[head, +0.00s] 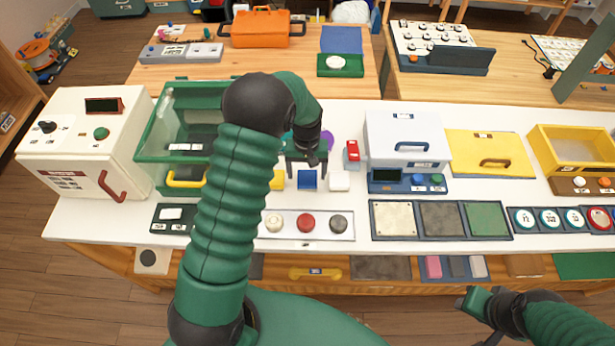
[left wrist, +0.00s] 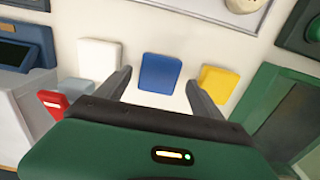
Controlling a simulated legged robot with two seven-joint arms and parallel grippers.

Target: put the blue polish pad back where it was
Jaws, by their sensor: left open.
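The blue polish pad (head: 307,180) lies flat on the white counter between a yellow pad (head: 277,180) and a white pad (head: 339,181). My left gripper (head: 305,168) is open and empty, pointing down at the blue pad. In the left wrist view the blue pad (left wrist: 160,72) shows just past and between the two open fingertips (left wrist: 158,84), apart from them as far as I can see. The white pad (left wrist: 99,52) and yellow pad (left wrist: 217,80) lie outside the fingers. My right gripper (head: 482,308) is low at the right, off the counter's front; its jaw state is unclear.
A tray with three round knobs (head: 266,235) lies in front of the pads. A green glass-sided bin (head: 160,142) stands left, a white lidded box (head: 407,130) right. A red item (head: 352,152) sits close to the white pad. Three square plates (head: 440,219) lie front right.

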